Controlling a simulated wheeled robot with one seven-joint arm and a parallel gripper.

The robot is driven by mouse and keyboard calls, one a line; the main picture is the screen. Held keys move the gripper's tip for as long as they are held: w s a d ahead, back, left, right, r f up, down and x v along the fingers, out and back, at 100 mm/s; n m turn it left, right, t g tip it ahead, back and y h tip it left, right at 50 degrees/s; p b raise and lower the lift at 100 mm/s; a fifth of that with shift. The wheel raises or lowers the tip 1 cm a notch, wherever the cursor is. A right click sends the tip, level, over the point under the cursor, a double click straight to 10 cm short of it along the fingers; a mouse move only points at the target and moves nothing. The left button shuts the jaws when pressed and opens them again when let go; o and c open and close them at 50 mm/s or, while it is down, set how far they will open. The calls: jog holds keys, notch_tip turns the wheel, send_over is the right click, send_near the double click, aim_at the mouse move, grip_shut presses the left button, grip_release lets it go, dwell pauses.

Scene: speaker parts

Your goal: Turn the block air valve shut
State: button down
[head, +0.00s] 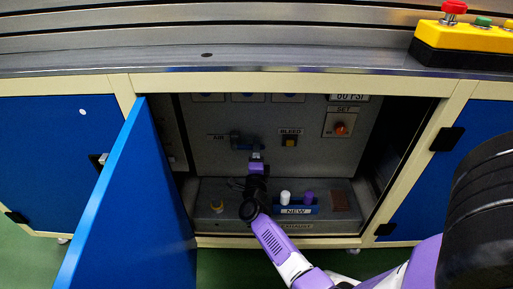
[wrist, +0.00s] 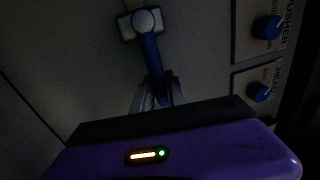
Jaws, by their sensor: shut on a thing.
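The block air valve (head: 236,139) is on the grey back panel inside the open cabinet, beside the label AIR. In the wrist view its round pivot (wrist: 143,20) sits on a grey body, and its blue lever (wrist: 151,56) runs down and slightly right from it. My gripper (head: 256,156) reaches into the cabinet at the valve. In the wrist view my gripper (wrist: 158,92) is shut on the lower end of the blue lever, which hides that end between the fingers.
The blue cabinet door (head: 135,200) stands open at left. A yellow button labelled BLEED (head: 290,141) and an orange knob (head: 340,129) are right of the valve. A blue tray labelled NEW (head: 312,209) holds white and purple parts on the cabinet floor. Blue knobs (wrist: 267,27) show at right.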

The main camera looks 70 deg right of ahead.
jog(key=shift+f, duration=0.1)
jog(key=c, duration=1.3)
grip_release()
jog(key=shift+c, duration=0.2)
jog(key=p+v, duration=0.3)
jog(key=v, duration=0.4)
jog(key=shift+s+a, duration=0.15)
jog(key=shift+a, duration=0.2)
